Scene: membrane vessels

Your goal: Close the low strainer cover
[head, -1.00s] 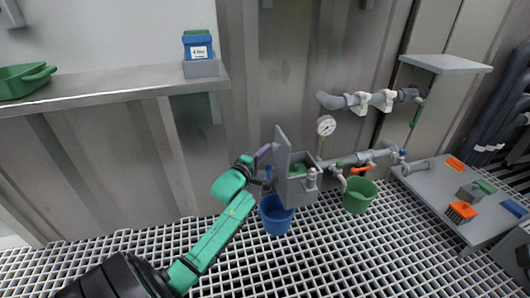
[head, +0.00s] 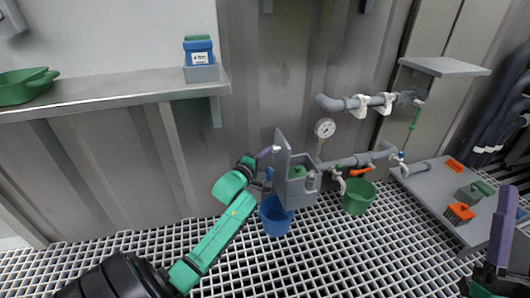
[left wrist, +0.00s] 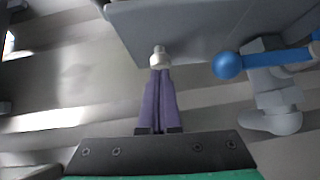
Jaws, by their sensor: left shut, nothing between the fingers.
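The low strainer is a grey open-topped box (head: 299,189) on the pipework, with something green (head: 297,172) inside. Its grey cover (head: 282,158) stands upright at the box's left side, open. My left gripper (head: 271,151) is just left of the cover, near its upper part. In the left wrist view its purple fingers (left wrist: 160,88) are shut and empty. Their tips are at a pale knob (left wrist: 160,57) by the edge of the grey cover (left wrist: 215,25); I cannot tell whether they touch. My right gripper (head: 502,232) shows purple at the lower right, apart from the strainer; its jaw state is unclear.
A blue bucket (head: 276,216) stands below the strainer and a green bucket (head: 358,197) to its right. Pipes, a gauge (head: 324,128) and an orange valve handle (head: 361,171) are close on the right.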

